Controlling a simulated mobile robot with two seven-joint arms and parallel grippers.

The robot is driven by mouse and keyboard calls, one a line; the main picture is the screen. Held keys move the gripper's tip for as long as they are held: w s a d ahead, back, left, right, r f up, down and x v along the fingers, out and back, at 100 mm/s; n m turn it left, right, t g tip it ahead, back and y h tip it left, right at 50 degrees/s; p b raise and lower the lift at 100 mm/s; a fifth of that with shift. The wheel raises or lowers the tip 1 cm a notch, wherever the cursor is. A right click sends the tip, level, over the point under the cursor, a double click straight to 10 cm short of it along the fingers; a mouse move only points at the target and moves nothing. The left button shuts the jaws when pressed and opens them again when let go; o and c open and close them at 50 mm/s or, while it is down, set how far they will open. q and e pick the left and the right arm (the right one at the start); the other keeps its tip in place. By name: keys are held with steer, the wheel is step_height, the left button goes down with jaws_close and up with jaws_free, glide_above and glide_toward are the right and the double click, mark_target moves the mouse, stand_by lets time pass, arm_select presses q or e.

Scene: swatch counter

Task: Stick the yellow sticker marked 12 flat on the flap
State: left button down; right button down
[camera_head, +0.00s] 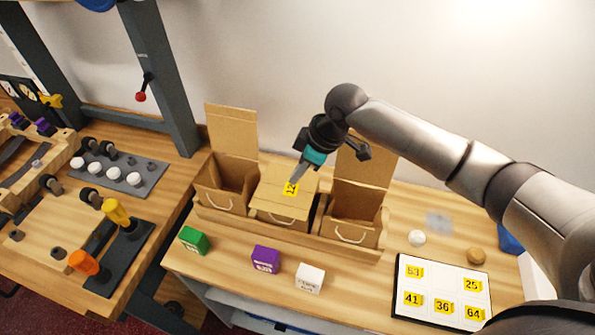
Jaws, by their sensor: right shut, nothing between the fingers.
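The yellow sticker marked 12 (290,189) shows on the flap (272,197) of the middle cardboard box. It looks flat against the flap, though its upper edge is close behind my fingertips. The flap is folded down over the box. My right gripper (297,178) reaches in from the right, pointing down at the sticker. It is shut with nothing between its fingers, and its tips are at or just above the sticker; I cannot tell whether they touch. My left gripper is out of view.
Boxes with raised flaps stand left (222,199) and right (350,232) of the middle one. Green (193,240), purple (265,260) and white (309,278) blocks stand in front. A sheet (440,284) with several yellow stickers lies at right.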

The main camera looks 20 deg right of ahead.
steer(key=shift+f, duration=0.45)
stand_by(0.6)
steer(key=c, duration=1.1)
jaws_free()
steer(key=shift+r, duration=0.1)
steer(key=p+v, duration=0.2)
steer(key=v, duration=0.4)
steer(key=a+p+v, duration=0.1)
steer(key=p+v, duration=0.1)
steer(key=v, duration=0.5)
steer(key=p+v, duration=0.3)
steer(key=v, duration=0.3)
steer(key=shift+w+r, duration=0.3)
steer(key=shift+r, duration=0.35)
